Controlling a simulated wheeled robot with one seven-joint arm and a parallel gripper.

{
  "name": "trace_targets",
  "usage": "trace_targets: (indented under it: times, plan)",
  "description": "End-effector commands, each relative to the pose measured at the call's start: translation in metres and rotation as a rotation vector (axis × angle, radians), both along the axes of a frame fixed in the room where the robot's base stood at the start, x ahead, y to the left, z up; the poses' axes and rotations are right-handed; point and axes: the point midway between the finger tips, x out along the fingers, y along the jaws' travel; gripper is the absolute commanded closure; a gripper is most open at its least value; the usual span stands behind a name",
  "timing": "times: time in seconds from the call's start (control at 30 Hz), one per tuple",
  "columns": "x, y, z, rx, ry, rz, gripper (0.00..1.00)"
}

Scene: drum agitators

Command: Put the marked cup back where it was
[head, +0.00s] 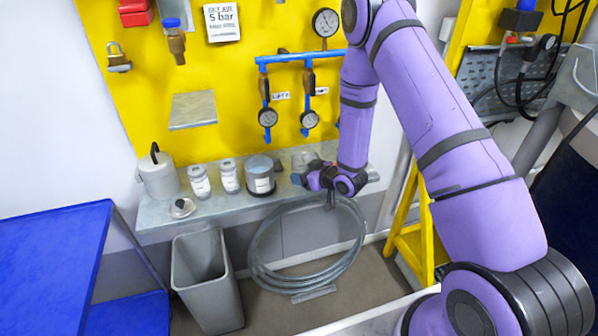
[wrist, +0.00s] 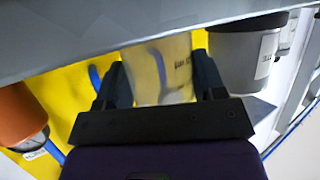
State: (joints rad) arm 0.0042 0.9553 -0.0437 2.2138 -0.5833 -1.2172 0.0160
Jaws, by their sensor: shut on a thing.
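My gripper (head: 304,180) is low over the right part of the grey shelf (head: 160,216), just right of the grey labelled pot. The fingers are shut on this cup. I cannot read the print clearly. In the head view the gripper and wrist hide most of the cup, and I cannot tell whether its base touches the shelf.
A grey labelled pot (head: 260,177), two white labelled jars (head: 229,177) and a grey can (head: 158,178) stand left along the shelf. A small lid-like item (head: 182,208) lies at the front edge. Gauges (head: 310,119) hang above. A bin (head: 207,285) and coiled hose (head: 262,277) are below.

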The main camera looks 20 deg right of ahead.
Motion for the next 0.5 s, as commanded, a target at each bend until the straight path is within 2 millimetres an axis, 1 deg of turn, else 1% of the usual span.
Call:
trace_targets:
  times: [0.27,0.3,0.37,0.4,0.5]
  plan:
    - [0.0003,0.0003,-0.0016,0.000,0.000,0.000,0.66]
    - [0.0004,0.0003,-0.0022,0.000,0.000,0.000,0.34]
    - [0.0004,0.0004,-0.0018,0.001,-0.001,0.000,0.21]
    - [0.0004,0.0004,-0.0018,0.000,0.000,0.000,0.11]
    - [0.0003,0.0004,-0.0018,0.000,0.000,0.000,0.11]
